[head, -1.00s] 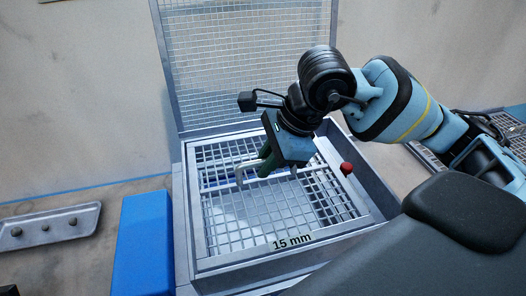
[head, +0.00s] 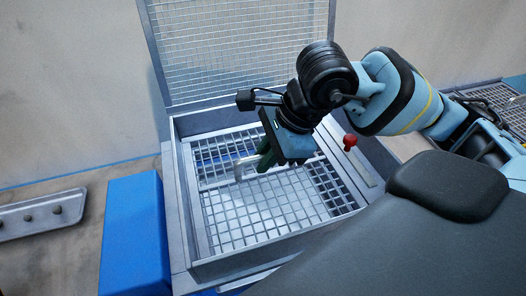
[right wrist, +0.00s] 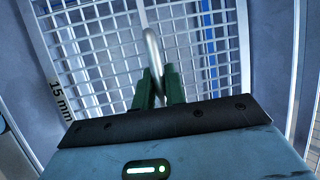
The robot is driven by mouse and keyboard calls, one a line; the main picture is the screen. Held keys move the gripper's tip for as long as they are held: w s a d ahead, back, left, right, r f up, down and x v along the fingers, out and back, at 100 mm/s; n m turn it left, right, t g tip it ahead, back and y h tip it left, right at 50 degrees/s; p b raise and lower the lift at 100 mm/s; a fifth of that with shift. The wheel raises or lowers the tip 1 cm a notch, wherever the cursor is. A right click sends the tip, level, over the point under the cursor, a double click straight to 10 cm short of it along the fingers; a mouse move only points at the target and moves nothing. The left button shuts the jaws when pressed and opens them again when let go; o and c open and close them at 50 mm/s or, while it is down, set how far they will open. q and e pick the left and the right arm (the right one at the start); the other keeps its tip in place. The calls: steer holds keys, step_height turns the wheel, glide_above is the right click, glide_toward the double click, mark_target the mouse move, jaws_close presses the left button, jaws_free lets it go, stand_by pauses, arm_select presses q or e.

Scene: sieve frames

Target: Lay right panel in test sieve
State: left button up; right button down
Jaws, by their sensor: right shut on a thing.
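The test sieve (head: 184,215) is a grey open-topped box with an upright mesh lid (head: 240,55) behind it. The right panel (head: 262,208) is a pale wire grid with a bent metal handle (head: 238,172). It sits inside the box walls, its front edge hidden by the front wall; I cannot tell if it rests fully on its seat. My right gripper (head: 262,163) is shut on the handle, over the panel. In the right wrist view the green fingers (right wrist: 158,88) pinch the handle loop (right wrist: 153,50), and a "15 mm" label (right wrist: 61,99) shows on the panel's rim. My left gripper is not seen.
A red knob (head: 350,141) stands at the box's right side. A blue block (head: 135,235) is close on the left. A grey tray (head: 40,218) with small round lumps lies further left. Another mesh piece (head: 488,100) lies at the far right.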

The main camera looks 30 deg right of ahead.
steer(key=shift+r, duration=0.1)
steer(key=c, duration=1.4)
jaws_free()
steer(key=shift+o, duration=0.2)
steer(key=v, duration=0.7)
steer(key=shift+d+r, duration=0.2)
steer(key=shift+r, duration=0.1)
steer(key=shift+s, duration=0.1)
